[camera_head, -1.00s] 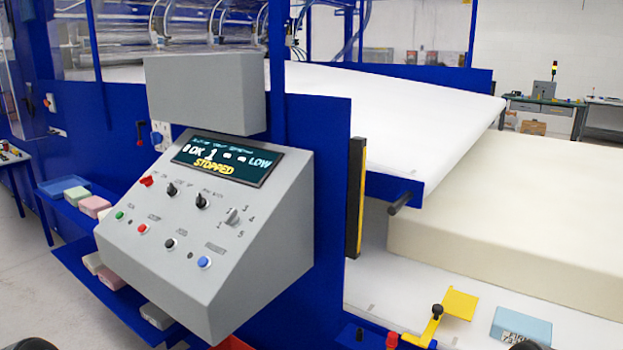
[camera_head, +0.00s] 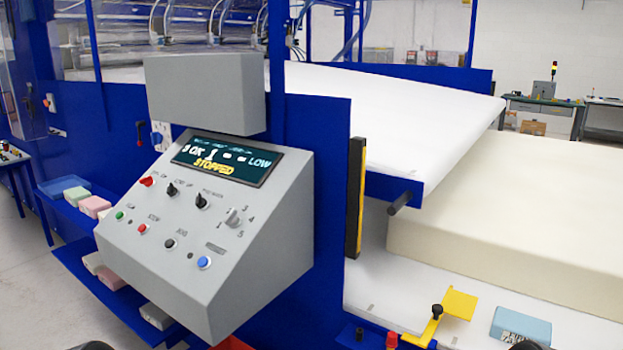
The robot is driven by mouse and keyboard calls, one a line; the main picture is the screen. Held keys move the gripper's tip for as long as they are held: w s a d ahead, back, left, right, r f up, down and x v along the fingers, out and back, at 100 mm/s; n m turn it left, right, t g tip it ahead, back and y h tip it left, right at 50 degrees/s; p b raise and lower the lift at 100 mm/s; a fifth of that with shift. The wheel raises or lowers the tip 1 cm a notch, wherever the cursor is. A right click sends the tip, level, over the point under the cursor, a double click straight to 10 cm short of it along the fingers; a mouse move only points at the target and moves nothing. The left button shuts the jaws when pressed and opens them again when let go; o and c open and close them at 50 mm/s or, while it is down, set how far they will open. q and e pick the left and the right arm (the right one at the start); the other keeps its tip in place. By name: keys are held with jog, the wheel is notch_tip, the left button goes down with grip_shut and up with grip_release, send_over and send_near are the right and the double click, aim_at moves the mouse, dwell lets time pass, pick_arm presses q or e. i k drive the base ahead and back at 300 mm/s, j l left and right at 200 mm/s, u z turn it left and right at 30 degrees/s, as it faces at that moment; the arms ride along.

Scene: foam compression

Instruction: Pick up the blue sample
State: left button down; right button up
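A light blue foam block (camera_head: 521,326) with dark markings on its front lies on the white bed at the lower right. Another blue block (camera_head: 65,187) lies on the upper side shelf at the left, beside a green block (camera_head: 76,195) and a pink block (camera_head: 95,206). I cannot tell which of the two blue blocks is the sample meant. Dark rounded parts, probably of my arms, just show at the bottom edge, one at the left and one in front of the right blue block. No gripper fingers show.
A grey control console (camera_head: 210,240) reading STOPPED fills the centre left. A yellow bracket (camera_head: 459,303) and a red knob (camera_head: 392,340) stand left of the right blue block. A large cream foam slab (camera_head: 510,230) lies behind it. The lower shelf (camera_head: 80,262) holds several blocks.

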aim_at(509, 326)
jog(key=z, duration=1.25)
